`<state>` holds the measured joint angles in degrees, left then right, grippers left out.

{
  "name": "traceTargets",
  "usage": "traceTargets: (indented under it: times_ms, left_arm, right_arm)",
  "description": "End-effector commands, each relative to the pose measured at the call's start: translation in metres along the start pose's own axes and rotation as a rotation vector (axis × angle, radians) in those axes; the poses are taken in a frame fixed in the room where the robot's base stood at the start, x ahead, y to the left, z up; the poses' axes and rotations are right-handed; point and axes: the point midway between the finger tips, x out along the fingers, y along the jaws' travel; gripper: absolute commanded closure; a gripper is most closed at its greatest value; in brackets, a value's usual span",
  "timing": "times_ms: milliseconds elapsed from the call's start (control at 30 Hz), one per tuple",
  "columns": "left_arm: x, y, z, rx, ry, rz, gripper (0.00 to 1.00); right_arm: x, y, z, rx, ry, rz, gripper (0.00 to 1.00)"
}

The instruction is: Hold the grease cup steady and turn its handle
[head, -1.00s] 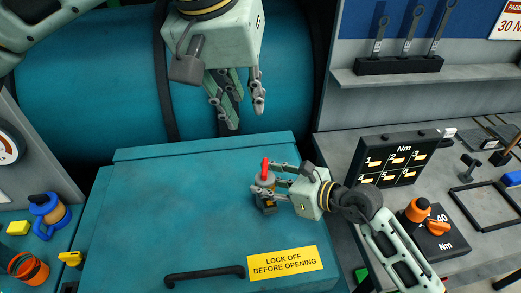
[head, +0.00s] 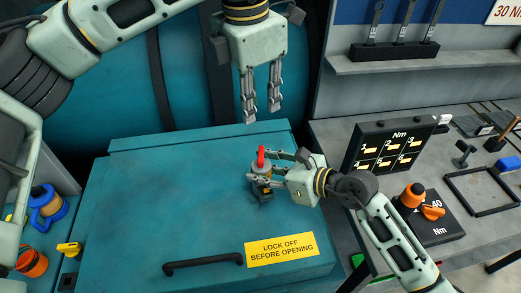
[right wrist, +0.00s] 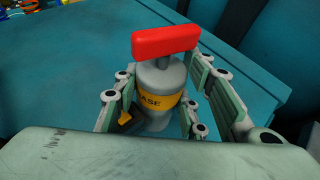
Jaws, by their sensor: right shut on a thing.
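The grease cup (head: 261,170) stands upright on the teal lid, a grey body with a yellow band lettered "ASE" in the right wrist view (right wrist: 158,100). Its red handle (head: 261,156) is on top; the right wrist view shows it as a red crossbar (right wrist: 166,41). My right gripper (head: 262,168) is shut on the cup's body from the right, with fingers on both sides of it below the handle. My left gripper (head: 262,118) points down above the cup, fingers apart and empty, with a gap between its fingertips and the handle.
The teal lid (head: 150,215) around the cup is mostly bare. It carries a black bar handle (head: 203,263) and a yellow "LOCK OFF BEFORE OPENING" sign (head: 281,249). A black Nm panel (head: 391,147) and an orange-knobbed box (head: 432,218) stand on the right bench.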

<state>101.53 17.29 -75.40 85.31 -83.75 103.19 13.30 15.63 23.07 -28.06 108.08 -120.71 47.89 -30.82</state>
Motion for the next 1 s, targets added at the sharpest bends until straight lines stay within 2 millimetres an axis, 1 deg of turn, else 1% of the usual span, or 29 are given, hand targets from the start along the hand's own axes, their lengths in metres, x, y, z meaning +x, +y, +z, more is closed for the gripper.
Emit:
traceTargets:
  times_ms: [33,200,300,433,600,733,867,1000]
  left_arm:
    - [0.005,0.001,0.002,-0.108,0.012,-0.007,0.81]
    - [0.021,0.005,0.006,-0.478,0.053,-0.015,0.81]
    - [0.029,0.007,0.008,-0.659,0.075,-0.014,0.81]
    - [0.036,0.008,0.009,-0.832,0.096,-0.009,0.81]
    - [0.041,0.009,0.01,-0.941,0.108,-0.004,0.81]
    - [0.053,0.009,0.009,-0.957,0.111,-0.003,0.81]
    - [0.076,0.007,0.006,-0.955,0.113,-0.004,0.81]
    - [0.104,0.006,0.004,-0.954,0.113,-0.004,0.81]
  right_arm:
    - [0.0,0.0,-0.003,0.001,0.006,0.0,1.0]
    - [0.0,0.0,-0.003,0.001,0.006,0.0,1.0]
    - [0.0,0.0,-0.003,0.001,0.006,0.0,1.0]
    - [0.0,0.0,-0.003,0.001,0.006,0.0,1.0]
    - [0.0,0.0,-0.003,0.001,0.006,0.0,1.0]
    - [0.0,0.0,-0.003,0.001,0.006,0.0,1.0]
    - [0.0,0.0,-0.003,0.001,0.006,0.0,1.0]
    - [0.0,0.0,-0.003,0.001,0.006,0.0,1.0]
